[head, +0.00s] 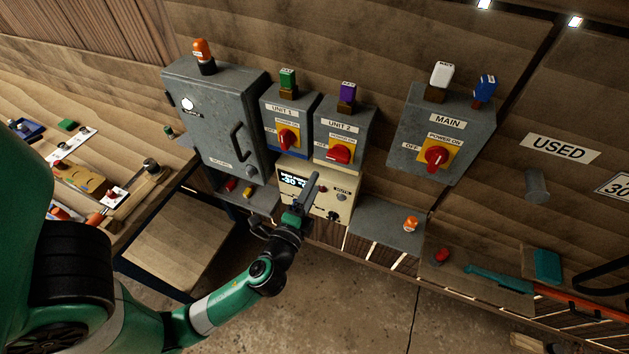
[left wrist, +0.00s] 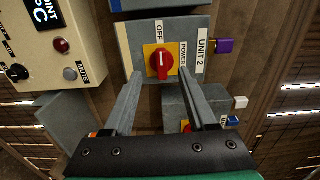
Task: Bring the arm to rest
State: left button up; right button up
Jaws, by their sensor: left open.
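My left arm comes in from the left in the head view, and its gripper (head: 307,193) is in front of the cream control panel (head: 329,196) below the UNIT 2 box. In the left wrist view the left gripper's two fingers (left wrist: 157,100) are apart with nothing between them. Beyond them is the UNIT 2 box (left wrist: 128,45) with its red rotary switch (left wrist: 161,63) on a yellow plate. The fingers look apart from the switch. My right gripper does not show in either view.
The UNIT 1 box (head: 270,110), a large grey cabinet (head: 205,115) and the MAIN box (head: 467,120) are on the wooden wall. A workbench (head: 120,215) with several tools is at the left. A grey shelf (head: 385,222) holds an orange item (head: 410,223). Floor (head: 370,300) shows below.

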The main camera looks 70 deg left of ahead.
pick_arm(q)
jog(key=shift+s+d, duration=0.45)
jog(key=shift+d, duration=0.05)
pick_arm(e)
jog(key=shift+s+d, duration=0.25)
pick_arm(q)
jog(key=shift+r, duration=0.1)
